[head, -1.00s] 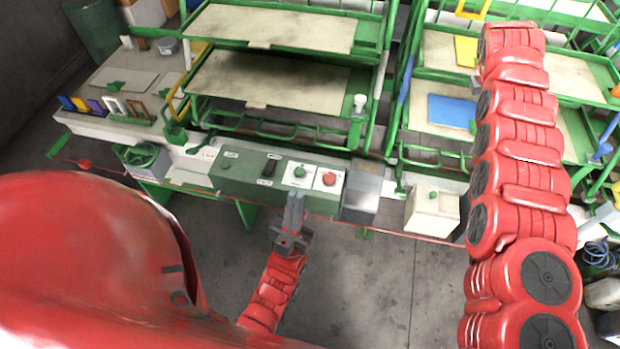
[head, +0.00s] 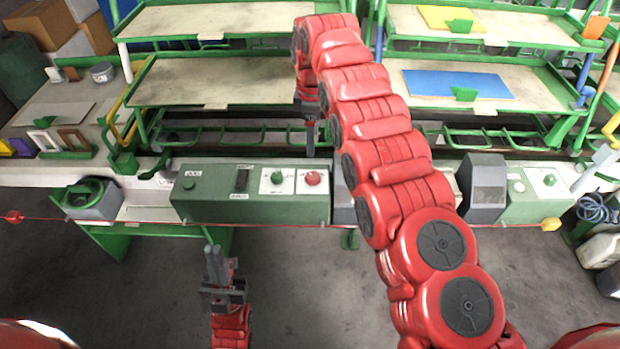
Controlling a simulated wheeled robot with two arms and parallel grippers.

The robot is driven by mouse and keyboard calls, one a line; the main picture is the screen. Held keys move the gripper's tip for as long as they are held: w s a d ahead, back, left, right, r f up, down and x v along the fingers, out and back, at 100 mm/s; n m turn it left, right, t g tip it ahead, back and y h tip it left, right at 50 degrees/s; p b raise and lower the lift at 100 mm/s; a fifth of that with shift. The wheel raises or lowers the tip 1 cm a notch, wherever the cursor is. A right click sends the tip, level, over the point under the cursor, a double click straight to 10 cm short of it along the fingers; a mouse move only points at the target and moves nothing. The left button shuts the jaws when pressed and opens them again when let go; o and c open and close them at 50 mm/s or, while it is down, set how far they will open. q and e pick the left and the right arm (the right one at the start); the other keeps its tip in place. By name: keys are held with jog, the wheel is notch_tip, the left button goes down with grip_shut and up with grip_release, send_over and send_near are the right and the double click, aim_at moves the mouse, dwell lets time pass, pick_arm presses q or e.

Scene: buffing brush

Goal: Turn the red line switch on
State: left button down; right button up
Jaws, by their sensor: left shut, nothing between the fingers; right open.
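A green control box (head: 250,204) stands on the bench front. It carries a dark switch (head: 241,180), a green button (head: 277,177) and a red button (head: 313,178). A thin red line (head: 285,225) runs along the bench front, with a red knob (head: 13,217) at far left and a small yellow block (head: 551,224) at right. I cannot tell which part is the red line switch. My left gripper (head: 213,250) is shut and empty, below and in front of the box. My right gripper (head: 310,146) is open, pointing down behind the red button; its fingertips are small.
My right arm covers the bench right of the control box. Racks with trays (head: 210,82) rise behind. A grey housing (head: 484,185) and a second green control box (head: 535,200) stand at right. A grey box with a green handle (head: 93,199) is at left. The floor in front is clear.

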notch_tip(320, 180, down, 2)
send_over(313, 175)
notch_tip(313, 175, down, 6)
jog(key=shift+s+r+p, duration=0.15)
jog(key=shift+r+p, duration=0.05)
jog(key=shift+p, duration=0.25)
notch_tip(313, 175, down, 5)
jog(key=shift+f, duration=0.5)
grip_shut()
